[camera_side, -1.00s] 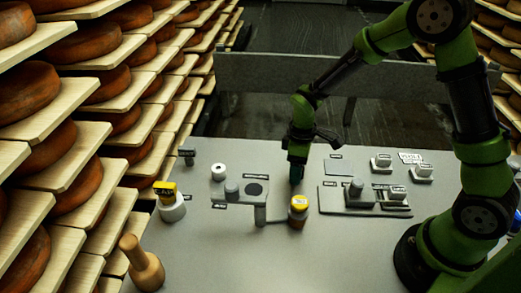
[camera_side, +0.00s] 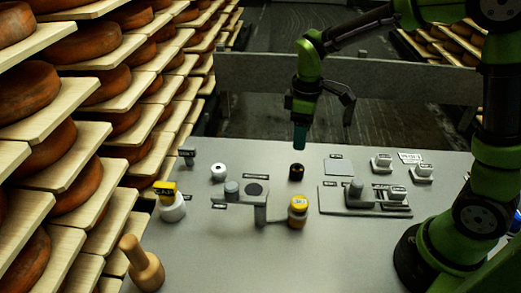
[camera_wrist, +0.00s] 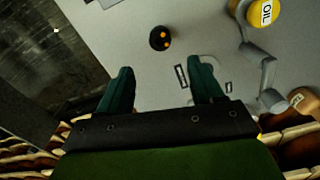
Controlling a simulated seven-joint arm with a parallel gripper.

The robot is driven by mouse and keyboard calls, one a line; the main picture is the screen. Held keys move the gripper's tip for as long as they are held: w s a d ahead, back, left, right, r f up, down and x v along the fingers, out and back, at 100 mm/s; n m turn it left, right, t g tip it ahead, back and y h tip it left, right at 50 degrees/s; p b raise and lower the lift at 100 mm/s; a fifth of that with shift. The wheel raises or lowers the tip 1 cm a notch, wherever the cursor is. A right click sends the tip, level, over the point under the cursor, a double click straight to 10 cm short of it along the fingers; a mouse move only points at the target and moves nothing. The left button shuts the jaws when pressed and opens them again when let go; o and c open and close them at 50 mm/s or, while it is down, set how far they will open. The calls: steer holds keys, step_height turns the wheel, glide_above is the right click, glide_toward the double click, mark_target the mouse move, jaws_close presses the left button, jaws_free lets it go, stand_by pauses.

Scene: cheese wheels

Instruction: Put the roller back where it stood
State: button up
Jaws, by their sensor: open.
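A small dark cylinder (camera_side: 297,172), apparently the roller, stands upright on the grey table. In the wrist view the dark cylinder (camera_wrist: 160,38) shows a black top with orange spots, beyond the fingertips. My gripper (camera_side: 300,140) is above and apart from it, with its fingers pointing down. In the wrist view my gripper (camera_wrist: 162,80) has two dark green fingers spread wide with nothing between them. I cannot tell whether the cylinder stands on a marked spot.
A yellow-topped oil jar (camera_side: 298,210) stands in front of the cylinder, beside a grey bracketed stand (camera_side: 240,195). A white ring-shaped piece (camera_side: 218,172) is to the left. A flat grey pad (camera_side: 338,167) and a fixture plate (camera_side: 335,200) lie to the right. Cheese shelves line the left.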

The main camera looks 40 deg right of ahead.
steer(key=s+r+m+t+y, duration=0.2)
steer(key=s+r+m+t, duration=0.5)
steer(key=s, duration=0.8)
steer(key=shift+r+m, duration=1.9)
steer(key=shift+r, duration=0.4)
steer(key=shift+w+a, duration=0.1)
